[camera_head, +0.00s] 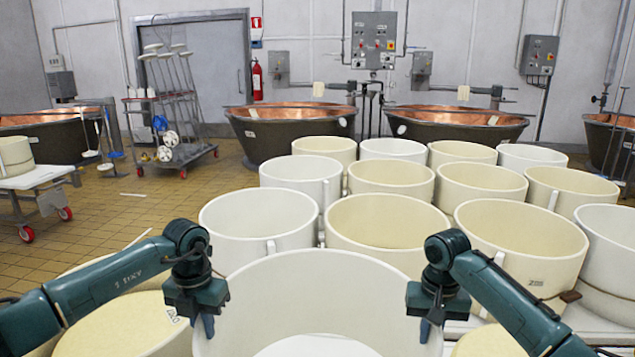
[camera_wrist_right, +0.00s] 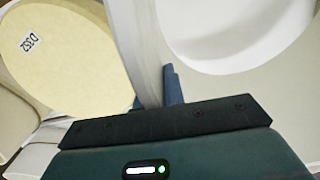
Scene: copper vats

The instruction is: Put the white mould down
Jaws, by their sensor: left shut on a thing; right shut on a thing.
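The white mould (camera_head: 310,276) is a large open round hoop at the bottom middle of the head view. My left gripper (camera_head: 207,322) is shut on the left side of its rim. My right gripper (camera_head: 425,326) is shut on the right side of its rim. In the right wrist view, the mould's wall (camera_wrist_right: 147,55) runs into the jaws of my right gripper (camera_wrist_right: 170,90). The mould looks roughly level. Its lower edge is out of sight, so I cannot tell whether it rests on anything.
Cream and white moulds (camera_head: 388,220) stand close together in rows just beyond. A pale yellow round (camera_head: 125,325) lies left of the held mould; a labelled one (camera_wrist_right: 55,45) shows in the wrist view. Copper vats (camera_head: 290,130) line the back. Tiled floor (camera_head: 100,215) is open at left.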

